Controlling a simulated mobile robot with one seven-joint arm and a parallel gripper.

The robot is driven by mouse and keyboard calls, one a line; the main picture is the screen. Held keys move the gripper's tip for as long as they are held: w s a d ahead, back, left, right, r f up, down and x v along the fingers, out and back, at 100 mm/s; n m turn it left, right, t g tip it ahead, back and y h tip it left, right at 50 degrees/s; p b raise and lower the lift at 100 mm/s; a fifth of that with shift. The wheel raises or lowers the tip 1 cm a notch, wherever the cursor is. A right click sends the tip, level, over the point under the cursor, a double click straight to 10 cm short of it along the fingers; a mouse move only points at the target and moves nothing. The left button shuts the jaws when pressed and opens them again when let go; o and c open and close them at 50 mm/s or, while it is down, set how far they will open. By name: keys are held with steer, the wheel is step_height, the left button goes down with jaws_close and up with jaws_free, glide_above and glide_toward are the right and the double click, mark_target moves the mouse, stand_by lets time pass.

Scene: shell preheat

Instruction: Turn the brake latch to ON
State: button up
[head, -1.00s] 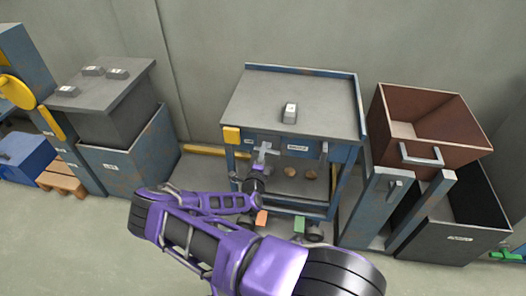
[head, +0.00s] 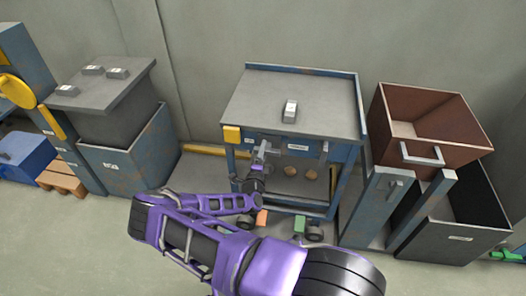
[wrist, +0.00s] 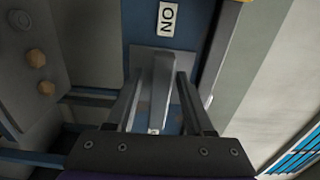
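The brake latch is a grey lever on a grey plate on the blue front of the cart. My gripper (wrist: 159,98) looks open around the lever. A blue gap shows between the lever and the right finger; the left finger lies close, and contact cannot be told. In the head view my gripper (head: 262,162) is at the latch, below the cart's top left, and partly hides it.
A brown bin (head: 440,150) with a handle stands at right. A lidded dark box (head: 105,120) stands at left. Round brown knobs (wrist: 42,72) show below the cart top. Floor at front left is clear.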

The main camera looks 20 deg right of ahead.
stand_by(0.3)
steer(key=p+v, duration=0.1)
steer(key=v, duration=1.6)
steer(key=shift+p, duration=0.35)
steer(key=shift+s+a, duration=0.2)
